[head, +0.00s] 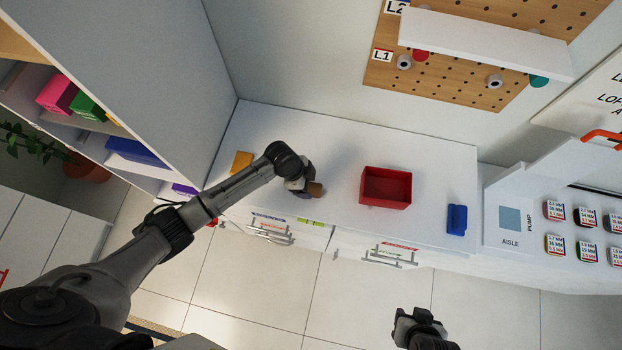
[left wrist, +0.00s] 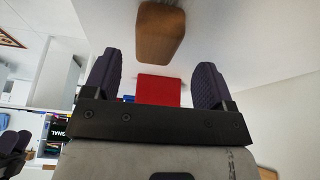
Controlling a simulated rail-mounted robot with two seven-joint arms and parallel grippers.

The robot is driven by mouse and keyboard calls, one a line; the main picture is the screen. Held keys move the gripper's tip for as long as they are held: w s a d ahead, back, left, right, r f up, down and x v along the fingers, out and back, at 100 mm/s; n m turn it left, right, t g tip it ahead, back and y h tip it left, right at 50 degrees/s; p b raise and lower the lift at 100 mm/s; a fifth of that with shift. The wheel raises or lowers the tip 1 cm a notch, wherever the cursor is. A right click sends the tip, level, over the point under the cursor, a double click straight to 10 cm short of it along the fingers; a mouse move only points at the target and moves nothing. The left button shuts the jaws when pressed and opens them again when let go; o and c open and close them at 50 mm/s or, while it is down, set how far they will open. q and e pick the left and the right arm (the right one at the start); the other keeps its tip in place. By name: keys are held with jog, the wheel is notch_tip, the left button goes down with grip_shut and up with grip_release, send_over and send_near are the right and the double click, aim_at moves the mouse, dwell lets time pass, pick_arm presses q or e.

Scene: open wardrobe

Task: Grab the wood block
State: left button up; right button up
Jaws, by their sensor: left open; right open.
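The wood block (head: 315,188) is small and brown and sits on the white counter. In the left wrist view it (left wrist: 160,33) shows at the top middle, a little past the fingertips and between their lines. My left gripper (head: 302,184) is right beside the block in the head view and partly covers it. In the left wrist view its two purple-padded fingers (left wrist: 155,80) are apart with nothing between them. My right gripper (head: 408,316) is open, low over the floor in front of the cabinets, away from the block.
A red bin (head: 386,204) stands on the counter (head: 340,145) to the right of the block, with a blue object (head: 457,219) farther right. A yellow block (head: 241,162) lies to the left. A wardrobe with shelves stands at the left, and a pegboard (head: 450,84) is on the wall.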

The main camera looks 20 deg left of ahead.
aim_at(311, 188)
pick_arm(q)
jog(key=shift+s+x, duration=0.2)
jog(key=shift+x, duration=1.9)
jog(key=shift+c, duration=0.3)
jog(key=c, duration=0.9)
jog(key=shift+c, duration=0.2)
